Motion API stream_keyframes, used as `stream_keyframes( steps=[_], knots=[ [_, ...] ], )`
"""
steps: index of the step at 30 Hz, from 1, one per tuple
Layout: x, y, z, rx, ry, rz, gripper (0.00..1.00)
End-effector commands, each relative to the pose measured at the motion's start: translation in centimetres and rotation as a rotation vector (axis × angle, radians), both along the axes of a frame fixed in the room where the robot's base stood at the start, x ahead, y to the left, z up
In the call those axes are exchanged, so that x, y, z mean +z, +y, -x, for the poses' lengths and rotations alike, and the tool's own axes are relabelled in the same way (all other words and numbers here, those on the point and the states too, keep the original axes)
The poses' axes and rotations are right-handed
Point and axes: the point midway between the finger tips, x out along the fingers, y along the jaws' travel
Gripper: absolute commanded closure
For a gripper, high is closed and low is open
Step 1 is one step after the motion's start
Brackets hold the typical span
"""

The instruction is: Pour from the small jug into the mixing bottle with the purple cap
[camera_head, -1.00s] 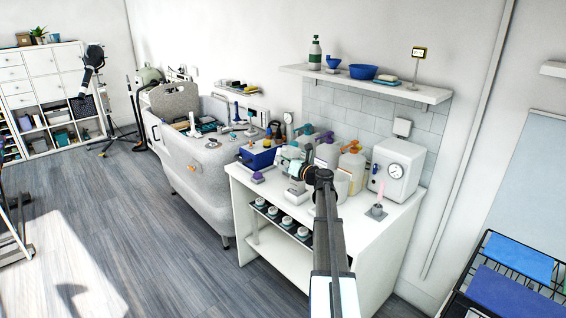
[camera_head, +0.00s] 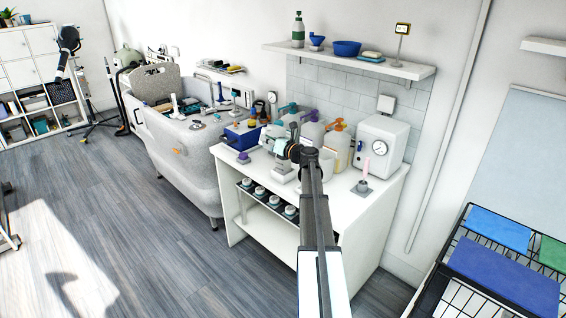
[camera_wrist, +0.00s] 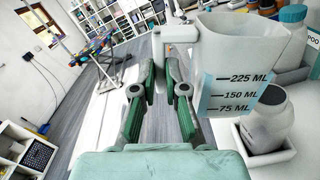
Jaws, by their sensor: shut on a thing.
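The small jug (camera_wrist: 250,45), pale and translucent with a pale blue scale label reading 75 to 225 ML, stands out at the right of the wrist view. My gripper (camera_wrist: 165,68), with green-padded fingers, is shut at its handle side; the exact contact is unclear. In the head view my gripper (camera_head: 299,156) is over the counter, largely hidden by my arm. A small purple cap-like thing (camera_head: 243,157) sits at the counter's left front. A whitish bottle (camera_wrist: 268,118) stands below the jug; I cannot tell if it is the mixing bottle.
The white counter (camera_head: 372,192) holds pump bottles (camera_head: 338,145) along the back and a white box with a dial (camera_head: 380,143). A pink stick in a grey holder (camera_head: 364,178) stands at the right. A grey tub (camera_head: 185,155) adjoins at left.

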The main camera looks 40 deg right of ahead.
Motion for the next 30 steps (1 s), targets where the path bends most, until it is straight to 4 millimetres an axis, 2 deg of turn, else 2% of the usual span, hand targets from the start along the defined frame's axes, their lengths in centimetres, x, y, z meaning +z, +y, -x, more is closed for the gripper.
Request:
stream_keyframes(
  steps=[9,30],
  knots=[
    [0.8,-0.03,0.05,0.0,0.006,-0.062,1.0],
    [0.73,-0.02,0.05,0.0,0.008,-0.082,1.0]
  ],
)
